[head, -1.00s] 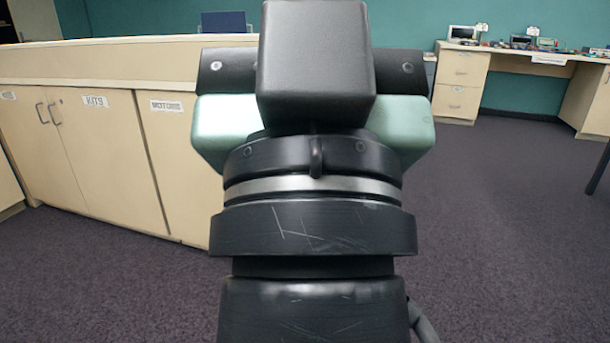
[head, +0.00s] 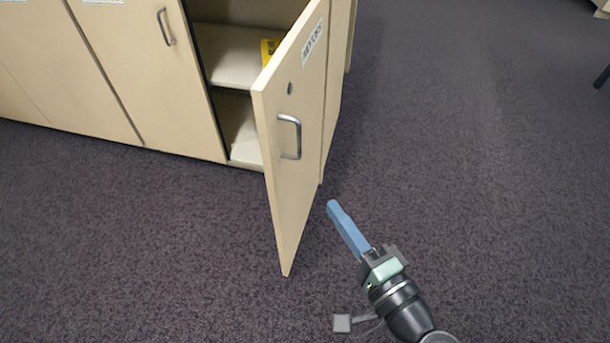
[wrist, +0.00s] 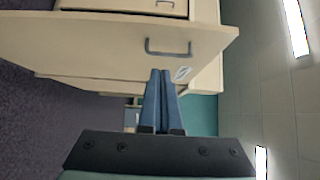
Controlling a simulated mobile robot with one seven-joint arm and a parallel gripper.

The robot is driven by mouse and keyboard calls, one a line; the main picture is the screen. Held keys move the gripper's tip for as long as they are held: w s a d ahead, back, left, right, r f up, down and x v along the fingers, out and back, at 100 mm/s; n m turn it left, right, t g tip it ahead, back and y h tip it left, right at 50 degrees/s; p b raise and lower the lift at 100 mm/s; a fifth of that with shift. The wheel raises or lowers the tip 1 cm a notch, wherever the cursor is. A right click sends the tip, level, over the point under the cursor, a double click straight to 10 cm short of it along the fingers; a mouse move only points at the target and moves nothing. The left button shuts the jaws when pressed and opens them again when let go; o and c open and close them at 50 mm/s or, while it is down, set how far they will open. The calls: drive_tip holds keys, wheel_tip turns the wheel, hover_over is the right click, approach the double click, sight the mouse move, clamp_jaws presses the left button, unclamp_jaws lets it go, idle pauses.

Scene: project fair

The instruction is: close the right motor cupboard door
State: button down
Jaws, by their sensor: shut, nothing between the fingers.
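The right motor cupboard door (head: 288,190), pale wood with a MOTORS label, stands open and juts out from the cupboard front in the head view. Its metal handle (head: 290,137) and a round lock are on the face turned to the right. My gripper (head: 334,207) has blue fingers, shut and empty, just right of the door's labelled face. In the wrist view, the shut fingertips (wrist: 160,72) point toward the door (wrist: 208,42), below its handle (wrist: 167,50) and beside its label. I cannot tell whether they touch it.
The left motor cupboard door (head: 140,70) is closed, with its own handle. Inside the open cupboard, a shelf (head: 228,62) holds a yellow thing (head: 268,50), partly hidden by the door. The dark carpet (head: 450,150) is clear in front and to the right.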

drive_tip(key=b, duration=0.2)
approach(276, 154)
drive_tip(key=w+d, duration=0.1)
drive_tip(key=w, duration=0.3)
drive_tip(key=shift+w+a+f, duration=0.1)
drive_tip(key=shift+w+a, duration=0.3)
drive_tip(key=shift+a, duration=0.45)
drive_tip(key=shift+w+a, duration=0.45)
drive_tip(key=shift+a, duration=0.4)
drive_tip(key=shift+a, duration=0.1)
